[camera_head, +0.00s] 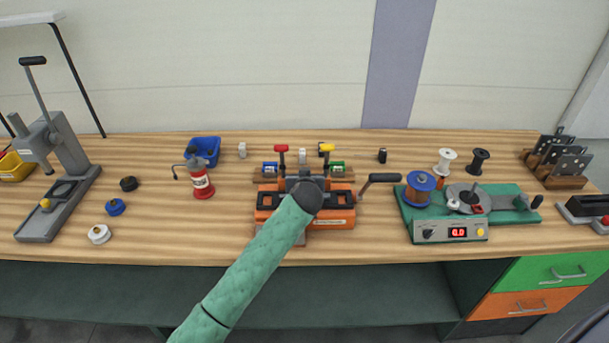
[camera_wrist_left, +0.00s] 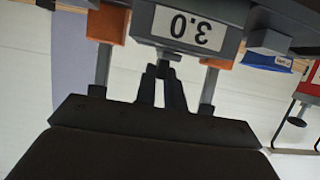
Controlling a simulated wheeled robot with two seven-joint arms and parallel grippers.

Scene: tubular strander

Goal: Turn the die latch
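The orange die machine (camera_head: 335,217) stands at the middle of the workbench, with a crank handle at its right. My left arm reaches to it from below, and my left gripper (camera_head: 303,192) is over its middle, hiding much of the centre. In the left wrist view, which is upside down, a grey block labelled 3.0 (camera_wrist_left: 185,25) is close in front of my left gripper (camera_wrist_left: 162,75). A small dark piece, possibly the die latch (camera_wrist_left: 168,54), sticks out at the block's edge by the narrow dark finger-like parts. I cannot tell whether they grip it. My right gripper is not in view.
Red (camera_head: 281,149) and yellow (camera_head: 327,148) topped levers stand behind the machine. A lever press (camera_head: 58,190) stands far left.

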